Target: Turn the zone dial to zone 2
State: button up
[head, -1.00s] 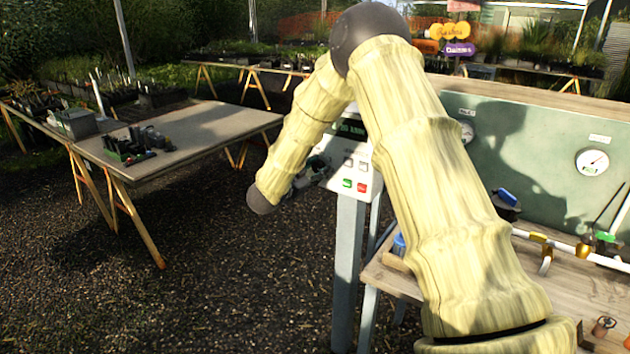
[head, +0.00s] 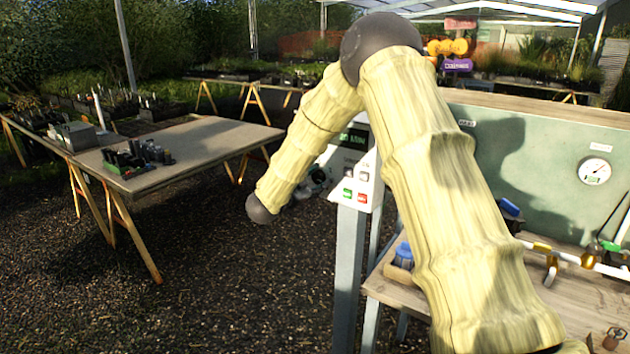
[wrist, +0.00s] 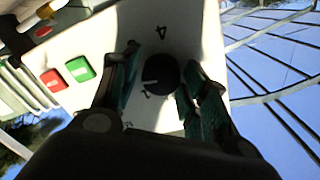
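The zone dial (wrist: 160,74) is a round black knob with a white pointer mark, on the pale face of the control box (head: 357,170). In the wrist view the pointer mark is toward the knob's left side, near a small printed numeral that I cannot read surely; a "4" stands above the knob. My gripper (wrist: 160,70) is open, with its dark fingers on either side of the knob. The right finger looks close to the knob and a gap shows at the left; contact is unclear. In the head view my arm hides the dial, and only part of my gripper (head: 316,180) shows.
The box has a green button (wrist: 79,69), a red button (wrist: 53,80) and a lit display (head: 354,138). It stands on a grey post (head: 347,270). A wooden bench (head: 395,283) with pipework is at right; a table (head: 190,150) is at left. Gravel lies between.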

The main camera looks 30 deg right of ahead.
jog(key=shift+o, duration=0.5)
jog(key=shift+a, duration=0.15)
jog(key=v, duration=1.1)
jog(key=shift+s+a, duration=0.25)
jog(key=shift+a, duration=0.1)
jog(key=shift+r, duration=0.1)
